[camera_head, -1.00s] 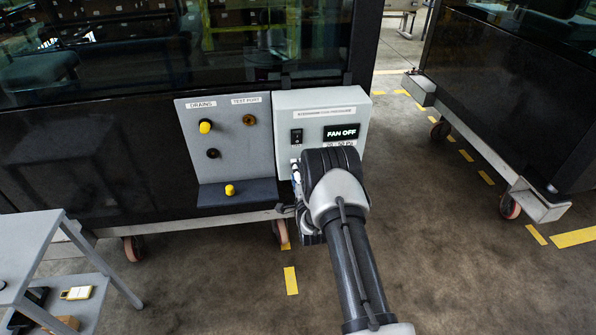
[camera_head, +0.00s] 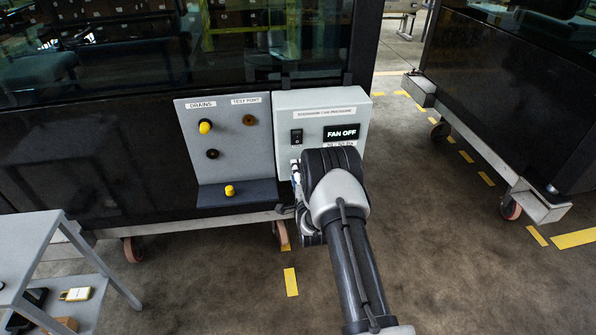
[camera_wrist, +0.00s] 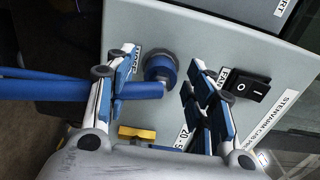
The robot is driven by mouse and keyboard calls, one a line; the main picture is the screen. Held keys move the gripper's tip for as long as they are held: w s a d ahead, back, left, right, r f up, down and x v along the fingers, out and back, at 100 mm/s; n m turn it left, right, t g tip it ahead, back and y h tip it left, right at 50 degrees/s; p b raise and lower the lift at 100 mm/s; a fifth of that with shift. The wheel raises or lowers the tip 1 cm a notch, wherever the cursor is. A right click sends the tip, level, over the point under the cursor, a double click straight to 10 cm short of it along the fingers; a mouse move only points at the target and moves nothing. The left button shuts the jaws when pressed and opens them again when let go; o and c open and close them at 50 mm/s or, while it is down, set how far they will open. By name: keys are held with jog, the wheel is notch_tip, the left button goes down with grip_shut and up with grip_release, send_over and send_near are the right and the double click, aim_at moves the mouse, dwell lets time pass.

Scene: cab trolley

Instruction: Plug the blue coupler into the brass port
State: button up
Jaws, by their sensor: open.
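The blue coupler (camera_wrist: 160,68) sits at the face of the grey control box in the wrist view, with a blue hose (camera_wrist: 60,88) running from it to the left. My gripper (camera_wrist: 163,78) is open, with one blue-padded finger on each side of the coupler. A gap shows between coupler and right finger; the left finger overlaps the hose, and contact cannot be told. In the head view my arm hides the coupler and most of my gripper. The brass port (camera_head: 249,120) is on the grey panel below the "TEST PORT" label, and appears empty.
The grey panel (camera_head: 231,160) also carries a yellow cap (camera_head: 205,127), a black port (camera_head: 212,154) and a ledge with a yellow piece (camera_head: 230,190). The control box (camera_head: 318,99) has a rocker switch (camera_wrist: 246,85) close to my right finger. A grey trolley (camera_head: 30,240) stands left.

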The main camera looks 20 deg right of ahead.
jog(key=shift+c, duration=0.5)
grip_shut()
dwell(0.5)
jog(key=shift+s, duration=0.15)
jog(key=shift+p+v, duration=0.6)
jog(key=shift+v, duration=2.3)
jog(key=shift+r, duration=0.1)
